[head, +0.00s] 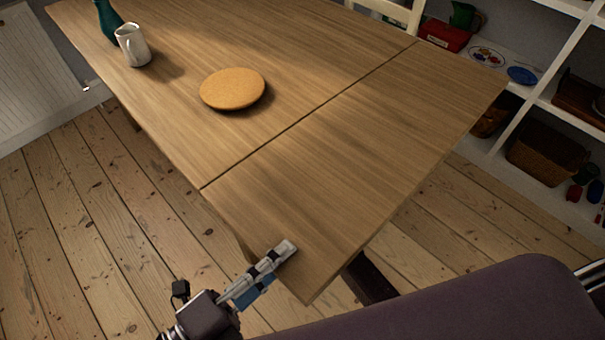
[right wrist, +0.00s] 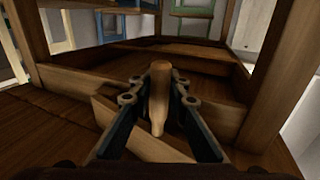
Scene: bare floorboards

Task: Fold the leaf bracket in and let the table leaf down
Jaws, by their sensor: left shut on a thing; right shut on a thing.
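The table leaf (head: 350,160) is the near right section of the wooden table, beyond a dark seam. It looks level with the fixed top (head: 290,60). My left gripper (head: 277,258) is shut on the leaf's near left edge, close to its front corner. In the right wrist view, under the table, my right gripper (right wrist: 160,115) is shut on a pale, rounded wooden peg (right wrist: 159,85). A wooden bar (right wrist: 125,128) behind the peg looks like the leaf bracket; the fingers hide part of it. My right gripper does not show in the head view.
A round cork mat (head: 232,89), a white jug (head: 132,45) and a teal vase (head: 108,20) stand on the fixed top. A chair (head: 390,10) is at the far side. White shelves (head: 540,110) stand at right. Floorboards at left are clear.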

